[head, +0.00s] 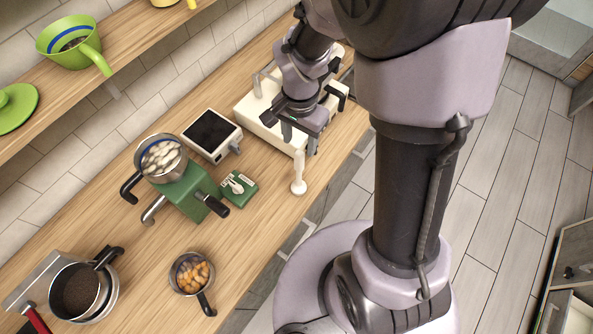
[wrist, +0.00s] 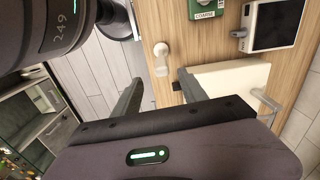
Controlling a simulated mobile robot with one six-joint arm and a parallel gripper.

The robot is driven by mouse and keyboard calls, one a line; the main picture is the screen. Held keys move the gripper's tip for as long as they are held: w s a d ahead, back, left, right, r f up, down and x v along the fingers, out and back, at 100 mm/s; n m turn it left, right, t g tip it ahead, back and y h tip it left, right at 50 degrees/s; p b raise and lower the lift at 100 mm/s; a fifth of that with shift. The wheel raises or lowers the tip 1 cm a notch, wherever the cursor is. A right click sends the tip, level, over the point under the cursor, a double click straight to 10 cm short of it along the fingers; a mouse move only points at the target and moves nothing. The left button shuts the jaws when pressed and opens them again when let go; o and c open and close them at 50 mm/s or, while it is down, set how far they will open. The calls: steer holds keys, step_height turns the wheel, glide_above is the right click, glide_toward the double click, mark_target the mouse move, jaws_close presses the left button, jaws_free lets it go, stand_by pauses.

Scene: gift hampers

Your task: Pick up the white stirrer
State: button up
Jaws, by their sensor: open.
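The white stirrer (head: 299,174) stands near the front edge of the wooden counter in the head view, with a slim stem and a wider rounded end at the bottom. My gripper (head: 300,142) is open and empty just past the stirrer's upper end, close to it. In the wrist view the stirrer (wrist: 161,58) shows beyond the gap between my two fingers (wrist: 159,84). I cannot tell whether a finger touches it.
A cream machine (head: 257,108) is beneath and behind my gripper. A white scale with a dark top (head: 211,135), a small green box (head: 238,188) and a green grinder (head: 186,190) stand left of the stirrer. A pan of orange pieces (head: 190,275) is nearer.

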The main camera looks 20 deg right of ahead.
mark_target(299, 160)
steer(key=f, duration=1)
steer(key=shift+w+f+b, duration=0.25)
steer(key=shift+w+b, duration=0.05)
steer(key=shift+b, duration=0.05)
steer(key=shift+s, duration=0.15)
steer(key=shift+c, duration=0.9)
jaws_close()
